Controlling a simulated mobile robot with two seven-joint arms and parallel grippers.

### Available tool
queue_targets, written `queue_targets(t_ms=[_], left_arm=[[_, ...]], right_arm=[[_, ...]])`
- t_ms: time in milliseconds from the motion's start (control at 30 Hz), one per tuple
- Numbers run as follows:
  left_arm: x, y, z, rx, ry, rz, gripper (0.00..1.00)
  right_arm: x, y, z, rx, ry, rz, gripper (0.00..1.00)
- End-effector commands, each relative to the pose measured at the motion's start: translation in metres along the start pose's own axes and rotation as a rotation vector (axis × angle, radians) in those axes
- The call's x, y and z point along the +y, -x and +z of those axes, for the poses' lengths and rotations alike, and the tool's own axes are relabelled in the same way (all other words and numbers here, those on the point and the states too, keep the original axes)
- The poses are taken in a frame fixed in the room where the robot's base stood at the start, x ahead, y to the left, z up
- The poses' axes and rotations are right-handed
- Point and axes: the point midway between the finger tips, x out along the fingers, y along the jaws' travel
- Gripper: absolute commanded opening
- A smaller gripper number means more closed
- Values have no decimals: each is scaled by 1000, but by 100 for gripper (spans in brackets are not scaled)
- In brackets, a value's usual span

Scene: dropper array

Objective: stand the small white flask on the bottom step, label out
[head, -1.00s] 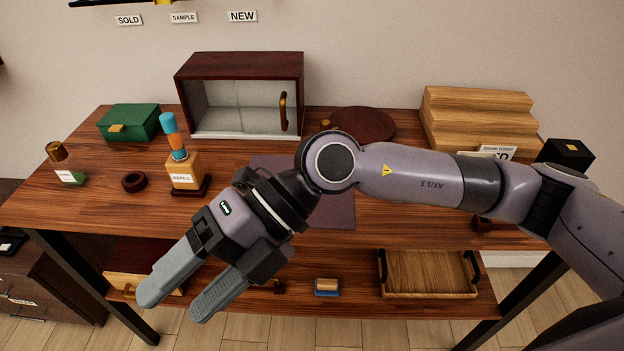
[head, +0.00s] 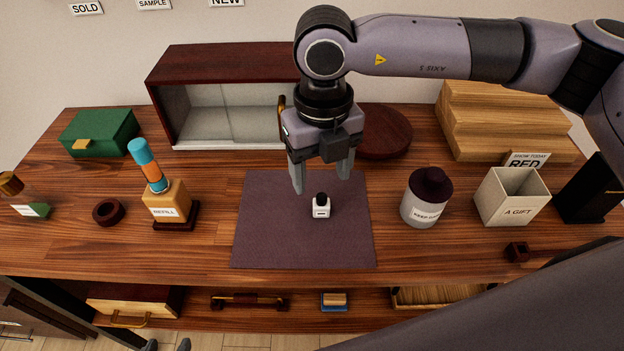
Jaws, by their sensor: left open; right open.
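The small white flask (head: 321,210) with a black cap stands upright on the dark mat (head: 265,240) at the middle of the table. A label shows on its front, toward me. The wooden steps (head: 490,120) stand at the back right; my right arm hides part of their top, and no flask shows on the visible part. My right gripper (head: 322,184) is open and empty, pointing down just above and behind the flask. Only the tips of my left gripper (head: 167,345) show at the bottom edge, apart and empty.
A grey bottle (head: 420,208) and a gift box (head: 508,203) stand right of the mat. A sign card (head: 526,161) stands before the steps. An orange refill bottle (head: 168,203) is left; a glass-fronted cabinet (head: 220,58) and round board (head: 385,133) are behind.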

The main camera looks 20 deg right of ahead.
Motion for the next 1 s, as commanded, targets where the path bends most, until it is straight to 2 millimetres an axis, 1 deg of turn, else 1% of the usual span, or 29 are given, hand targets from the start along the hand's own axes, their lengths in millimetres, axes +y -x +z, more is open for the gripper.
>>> queue_targets(t_ms=[100, 267, 367, 500, 600, 700, 900, 967, 1000], left_arm=[[0, 1, -1, -1, 0, 0, 57], [1, 5, -1, -8, 1, 1, 57], [1, 8, -3, -12, 2, 2, 57], [1, 12, -7, -12, 2, 2, 57], [1, 12, -8, -12, 2, 2, 57], [1, 12, -8, -12, 2, 2, 57], [1, 12, -8, -12, 2, 2, 57], [1, 12, -8, -12, 2, 2, 57], [1, 12, -8, -12, 2, 2, 57]], right_arm=[[0, -4, 0, 2, 1, 2, 64], [0, -20, 0, 3, 1, 1, 64], [-2, -32, 0, 5, 1, 1, 64], [-4, -55, 1, 5, 1, 1, 64], [-4, -66, 2, 3, 0, 2, 64], [-4, -72, 2, 2, 1, 2, 64], [-4, -72, 2, 1, 1, 2, 64], [-4, -72, 2, 1, 1, 2, 45], [-4, -72, 2, 1, 1, 2, 32]])
